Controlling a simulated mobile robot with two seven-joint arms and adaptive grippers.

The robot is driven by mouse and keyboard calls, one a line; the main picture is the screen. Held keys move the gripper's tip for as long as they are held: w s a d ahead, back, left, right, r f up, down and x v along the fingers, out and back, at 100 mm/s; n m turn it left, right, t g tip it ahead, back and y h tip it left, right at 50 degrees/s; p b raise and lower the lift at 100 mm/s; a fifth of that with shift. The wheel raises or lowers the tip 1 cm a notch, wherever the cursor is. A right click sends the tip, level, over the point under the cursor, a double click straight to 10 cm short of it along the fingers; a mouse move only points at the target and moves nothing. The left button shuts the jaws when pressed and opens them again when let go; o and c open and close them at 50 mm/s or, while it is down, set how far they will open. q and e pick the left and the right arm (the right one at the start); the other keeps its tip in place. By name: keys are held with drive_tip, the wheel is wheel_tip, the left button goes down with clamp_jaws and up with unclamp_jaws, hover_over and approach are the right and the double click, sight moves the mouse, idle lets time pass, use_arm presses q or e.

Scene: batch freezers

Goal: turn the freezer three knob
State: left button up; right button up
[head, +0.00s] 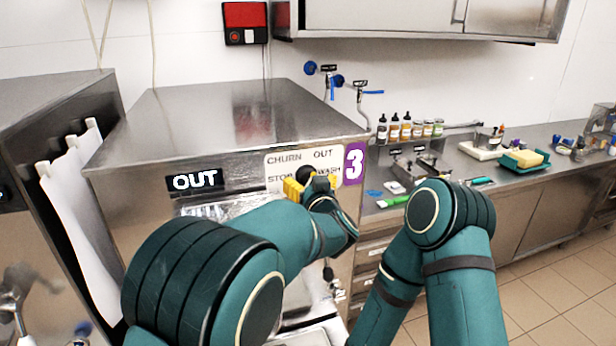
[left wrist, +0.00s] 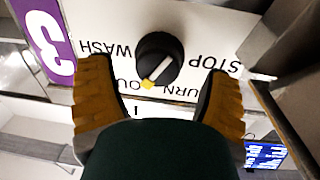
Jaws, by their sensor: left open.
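Freezer three's control plate (head: 275,160) has a purple 3 sign (head: 354,163) at its right. The plate is marked CHURN, OUT, STOP and WASH. The black knob (head: 306,173) is partly hidden by my left gripper (head: 308,187) in the head view. In the left wrist view, upside down, the knob (left wrist: 158,60) shows a white pointer with a yellow tip, on the side of the OUT and CHURN words. The yellow fingers of my left gripper (left wrist: 156,75) are open, one on each side of the knob, with visible gaps. My right gripper is out of view.
A lit OUT display (head: 195,180) is on the freezer front (head: 135,215). Another steel machine (head: 45,120) stands close at left. A counter (head: 470,170) with bottles, trays and a sponge runs to the right. My right arm is bent in front of it.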

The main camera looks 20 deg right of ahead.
use_arm(q)
drive_tip(key=shift+w+d+r, duration=0.1)
drive_tip(key=shift+w, duration=0.9)
drive_tip(key=c, duration=1.2)
